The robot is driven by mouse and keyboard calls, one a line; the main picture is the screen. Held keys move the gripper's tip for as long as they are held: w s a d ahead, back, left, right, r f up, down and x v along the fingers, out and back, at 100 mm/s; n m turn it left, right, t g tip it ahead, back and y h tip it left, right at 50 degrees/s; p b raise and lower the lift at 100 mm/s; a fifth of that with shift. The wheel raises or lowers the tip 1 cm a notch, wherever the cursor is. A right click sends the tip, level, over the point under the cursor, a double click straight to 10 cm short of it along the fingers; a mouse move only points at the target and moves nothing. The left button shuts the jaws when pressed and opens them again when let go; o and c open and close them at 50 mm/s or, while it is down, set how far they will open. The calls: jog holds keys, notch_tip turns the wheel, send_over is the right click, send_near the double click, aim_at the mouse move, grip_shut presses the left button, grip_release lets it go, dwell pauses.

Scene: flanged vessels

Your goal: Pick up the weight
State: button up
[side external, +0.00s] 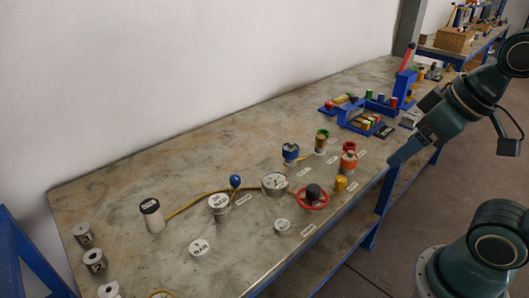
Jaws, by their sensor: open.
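Nothing in view can be surely named as the weight. Several short silver cylinders with dark number marks stand at the left end of the table; one (95,261) shows clearly, another (83,235) is just behind it. A taller white cylinder with a black top (151,214) stands to their right. My gripper (398,160) is at the right, by the table's front edge, far from these cylinders. Its jaws are open and I see nothing in them; finger detail is small.
The table (130,180) holds a red handwheel (313,198), a round gauge (275,184), a blue-topped fitting (291,152), an orange fitting (348,162) and a white "5 BAR" disc (200,249). A blue rack (372,103) stands farther back. The table's back left is clear.

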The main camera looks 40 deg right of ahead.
jog(key=shift+w, duration=0.1)
dwell(0.3)
jog(key=m+g+y, duration=0.2)
jog(key=m+g, duration=0.4)
jog(key=m, duration=0.7)
send_over(201, 244)
jog(key=shift+f, duration=12.95)
